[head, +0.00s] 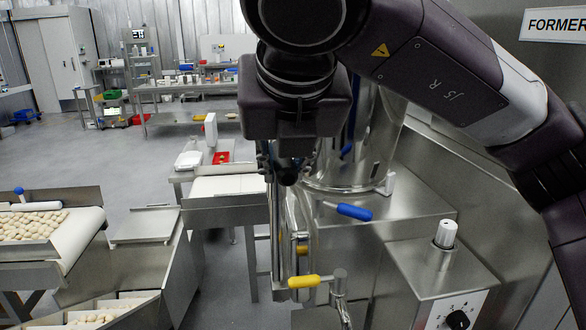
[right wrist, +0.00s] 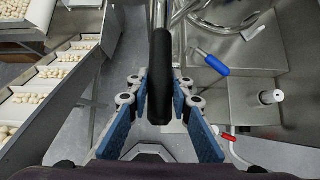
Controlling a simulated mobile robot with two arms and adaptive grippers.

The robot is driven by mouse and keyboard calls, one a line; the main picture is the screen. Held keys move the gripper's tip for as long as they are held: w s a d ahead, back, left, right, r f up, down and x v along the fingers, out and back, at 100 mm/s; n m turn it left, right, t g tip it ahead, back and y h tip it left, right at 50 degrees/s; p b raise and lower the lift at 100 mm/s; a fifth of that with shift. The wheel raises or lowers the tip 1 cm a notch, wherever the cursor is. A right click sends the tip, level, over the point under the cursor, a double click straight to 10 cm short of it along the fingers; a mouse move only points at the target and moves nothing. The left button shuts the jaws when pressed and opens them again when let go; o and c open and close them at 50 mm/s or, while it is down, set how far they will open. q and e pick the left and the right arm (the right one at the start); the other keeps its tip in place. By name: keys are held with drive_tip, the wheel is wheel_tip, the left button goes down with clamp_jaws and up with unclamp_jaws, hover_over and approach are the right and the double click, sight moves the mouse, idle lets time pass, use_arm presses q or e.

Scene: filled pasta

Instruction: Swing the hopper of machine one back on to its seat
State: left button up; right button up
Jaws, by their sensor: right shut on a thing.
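My right gripper (right wrist: 159,104) is shut on a black handle (right wrist: 161,72) on a metal bar; the blue-padded fingers lie on either side of it. In the head view my right gripper (head: 288,172) hangs in front of the shiny steel hopper (head: 378,140) and hides part of it. The hopper stands over the steel housing of the machine (head: 405,210). Its lower rim shows near the housing top, but I cannot tell whether it sits fully on its seat. The hopper's upper part is hidden by my arm. My left gripper is not in view.
A blue-handled lever (head: 355,212) and a yellow-handled lever (head: 304,281) stick out from the machine. A white-capped post (head: 445,233) and a black dial (head: 457,320) are at front right. A conveyor with pasta (head: 82,238) stands at left. Open floor lies behind it.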

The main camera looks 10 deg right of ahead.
drive_tip(key=o, duration=0.6)
drive_tip(key=shift+a+f, duration=0.1)
drive_tip(key=o, duration=0.5)
drive_tip(key=shift+a, duration=0.3)
drive_tip(key=shift+d, duration=0.2)
wheel_tip(320, 180, up, 8)
drive_tip(key=p, duration=0.5)
drive_tip(key=shift+r, duration=0.65)
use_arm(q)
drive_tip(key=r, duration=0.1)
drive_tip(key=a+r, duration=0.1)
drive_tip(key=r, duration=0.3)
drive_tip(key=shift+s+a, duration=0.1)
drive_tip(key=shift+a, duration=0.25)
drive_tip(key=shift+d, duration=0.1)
